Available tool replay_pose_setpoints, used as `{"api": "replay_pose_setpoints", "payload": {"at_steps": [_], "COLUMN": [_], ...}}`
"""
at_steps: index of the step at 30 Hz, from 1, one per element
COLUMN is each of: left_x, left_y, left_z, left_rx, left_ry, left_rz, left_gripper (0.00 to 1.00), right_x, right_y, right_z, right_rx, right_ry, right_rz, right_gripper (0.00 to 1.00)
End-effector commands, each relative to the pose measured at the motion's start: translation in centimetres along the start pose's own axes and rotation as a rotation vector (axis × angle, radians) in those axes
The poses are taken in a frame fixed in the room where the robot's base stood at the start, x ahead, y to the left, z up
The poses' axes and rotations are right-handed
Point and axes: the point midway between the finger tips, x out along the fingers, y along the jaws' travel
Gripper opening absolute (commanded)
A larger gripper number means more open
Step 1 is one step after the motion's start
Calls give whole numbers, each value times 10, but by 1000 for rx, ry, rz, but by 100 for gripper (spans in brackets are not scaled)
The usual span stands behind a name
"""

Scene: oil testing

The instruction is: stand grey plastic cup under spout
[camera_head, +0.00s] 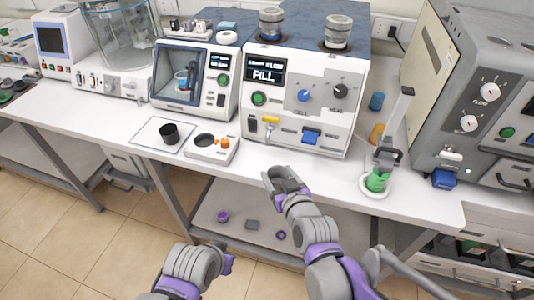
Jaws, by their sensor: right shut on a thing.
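My right gripper (284,180) is over the front edge of the bench, below and in front of the machine labelled FILL (335,95). It is shut on a grey thing that looks like the grey plastic cup, though the fingers hide most of it and its outline is hard to make out. A yellow-tipped spout or handle (270,120) sticks out of the machine's front, above and left of the gripper. A blue part (312,136) is to its right. My left arm shows at the bottom, but its gripper cannot be made out.
A black cup (169,133) stands on a thin white mat (150,141) to the left. A white unit with an orange knob (225,143) is beside it. A green-filled vessel (378,181) stands on a white base at the right. The bench front between them is mostly clear.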

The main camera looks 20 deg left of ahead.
Motion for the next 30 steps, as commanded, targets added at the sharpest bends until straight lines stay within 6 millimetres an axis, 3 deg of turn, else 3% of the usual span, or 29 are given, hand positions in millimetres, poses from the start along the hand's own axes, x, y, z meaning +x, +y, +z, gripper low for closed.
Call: {"api": "replay_pose_setpoints", "payload": {"at_steps": [1, 6, 13, 18, 22, 30], "left_x": [0, -1, -2, -4, -2, -2], "left_y": [0, 0, 0, 0, 0, 0], "left_z": [0, -1, -1, -2, -1, -1], "left_rx": [0, 0, 0, 0, 0, 0], "left_ry": [0, 1, 1, 1, 1, 1], "left_rz": [0, 0, 0, 0, 0, 0], "left_gripper": [0, 0, 0, 0, 0, 0], "right_x": [15, 46, 66, 92, 96, 96], "right_y": [0, 0, 0, 0, 0, 0], "right_z": [-6, -17, -24, -34, -20, -19], "right_rx": [-1, -1, -1, -1, 0, 0], "right_ry": [0, 1, 0, 1, 0, 0], "right_rz": [-1, -1, 0, -1, 0, 0], "right_gripper": [17, 17, 17, 17, 17, 17]}}
